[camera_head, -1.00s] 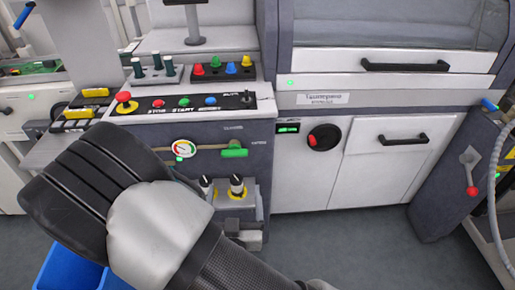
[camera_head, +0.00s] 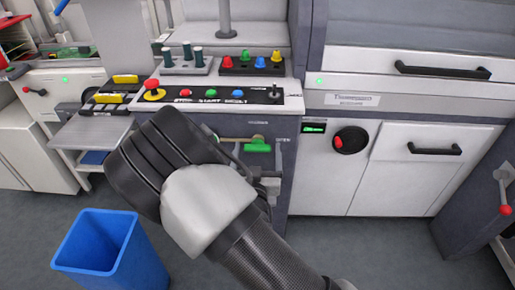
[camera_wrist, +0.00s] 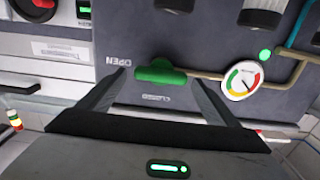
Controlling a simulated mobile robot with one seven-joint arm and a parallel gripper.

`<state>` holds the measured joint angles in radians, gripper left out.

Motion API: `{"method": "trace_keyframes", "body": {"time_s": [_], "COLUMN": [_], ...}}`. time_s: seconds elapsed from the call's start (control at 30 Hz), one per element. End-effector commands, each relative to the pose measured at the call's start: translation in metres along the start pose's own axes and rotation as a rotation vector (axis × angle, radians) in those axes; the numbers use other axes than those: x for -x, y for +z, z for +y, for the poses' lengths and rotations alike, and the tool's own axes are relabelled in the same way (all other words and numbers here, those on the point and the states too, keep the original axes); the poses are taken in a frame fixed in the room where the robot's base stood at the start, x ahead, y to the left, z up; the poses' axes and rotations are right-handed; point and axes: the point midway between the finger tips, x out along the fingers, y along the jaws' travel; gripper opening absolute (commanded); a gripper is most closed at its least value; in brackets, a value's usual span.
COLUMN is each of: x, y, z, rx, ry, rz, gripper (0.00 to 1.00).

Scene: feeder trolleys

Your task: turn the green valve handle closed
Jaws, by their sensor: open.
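The green valve handle (camera_head: 257,147) sits on a thin brass-coloured pipe on the dark grey machine front, below the button panel. It lies level, along the pipe. In the wrist view the handle (camera_wrist: 160,74) appears upside down, near the "OPEN" label, with a second label, "CLOSED", on its other side. My gripper (camera_wrist: 160,88) is open, its two fingers spread to either side of the handle in the picture; I see no contact. In the head view my arm covers the gripper's fingers and the gauge. The round gauge (camera_wrist: 241,82) shows right of the handle in the wrist view.
A button panel (camera_head: 212,97) with a red mushroom button (camera_head: 152,90) is above the handle. A black rotary switch (camera_head: 351,140) is on the white cabinet to the right. A blue bin (camera_head: 110,250) stands on the floor at left. Open floor lies in front.

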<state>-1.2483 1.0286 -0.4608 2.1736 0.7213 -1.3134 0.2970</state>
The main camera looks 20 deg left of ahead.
Motion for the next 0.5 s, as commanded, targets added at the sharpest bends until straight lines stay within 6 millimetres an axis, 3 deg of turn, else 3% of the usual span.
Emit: {"method": "trace_keyframes", "body": {"time_s": [0.2, 0.5], "x": [-0.018, -0.02], "y": [0.001, 0.0], "z": [0.0, 0.0], "rx": [0.0, 0.0], "ry": [0.0, 0.0], "rz": [-0.001, -0.001], "gripper": [0.84, 0.84]}}
